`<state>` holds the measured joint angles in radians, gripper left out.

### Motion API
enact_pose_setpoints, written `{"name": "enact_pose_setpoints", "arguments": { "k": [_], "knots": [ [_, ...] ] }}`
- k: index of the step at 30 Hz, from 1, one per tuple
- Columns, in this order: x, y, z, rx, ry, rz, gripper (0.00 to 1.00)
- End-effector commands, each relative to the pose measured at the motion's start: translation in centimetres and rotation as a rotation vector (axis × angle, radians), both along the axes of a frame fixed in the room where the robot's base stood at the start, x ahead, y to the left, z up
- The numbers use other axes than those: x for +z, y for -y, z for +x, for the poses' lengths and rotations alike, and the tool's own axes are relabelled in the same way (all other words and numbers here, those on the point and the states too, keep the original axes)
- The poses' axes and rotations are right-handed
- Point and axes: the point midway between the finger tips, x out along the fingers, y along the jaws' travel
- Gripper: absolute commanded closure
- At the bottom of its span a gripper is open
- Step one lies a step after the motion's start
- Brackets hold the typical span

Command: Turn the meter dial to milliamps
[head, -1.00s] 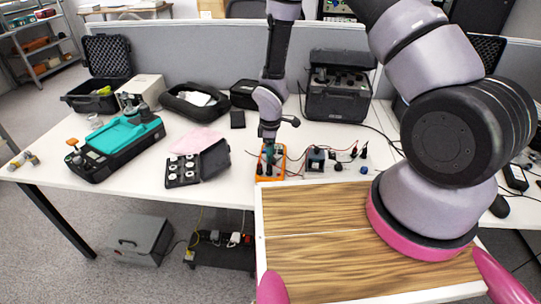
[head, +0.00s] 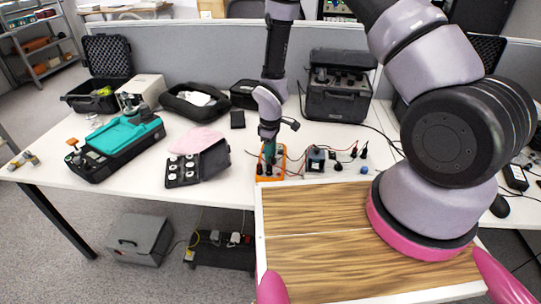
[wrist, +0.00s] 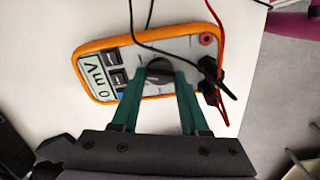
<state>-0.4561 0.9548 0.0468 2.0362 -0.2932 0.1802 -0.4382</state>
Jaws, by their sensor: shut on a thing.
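The meter (wrist: 125,45) has an orange rim and a grey face, and lies on the white table. Its display (wrist: 95,83) reads "0 mV". The round dark dial (wrist: 158,72) sits mid-face, between the tips of my gripper (wrist: 160,80). My gripper's green fingers are shut on the dial, one on each side; the exact contact is partly hidden. Black and red leads plug into the meter's right side in the wrist view. In the head view the orange meter (head: 259,165) is at the table's front edge, with my gripper (head: 269,157) above it.
A small device with leads (head: 316,160) stands just right of the meter. An open black case with white discs (head: 186,168) lies to its left. A turquoise and black machine (head: 118,140) is farther left. A black box (head: 338,100) stands behind. Loose leads cross near my gripper.

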Motion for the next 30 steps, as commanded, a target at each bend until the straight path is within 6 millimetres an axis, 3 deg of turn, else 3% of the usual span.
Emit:
{"name": "enact_pose_setpoints", "arguments": {
  "k": [15,30],
  "knots": [
    [0.03,0.04,0.11,-0.355,0.001,0.0,1.0],
    [0.04,0.08,0.15,-0.444,0.001,0.0,1.0]
  ]
}}
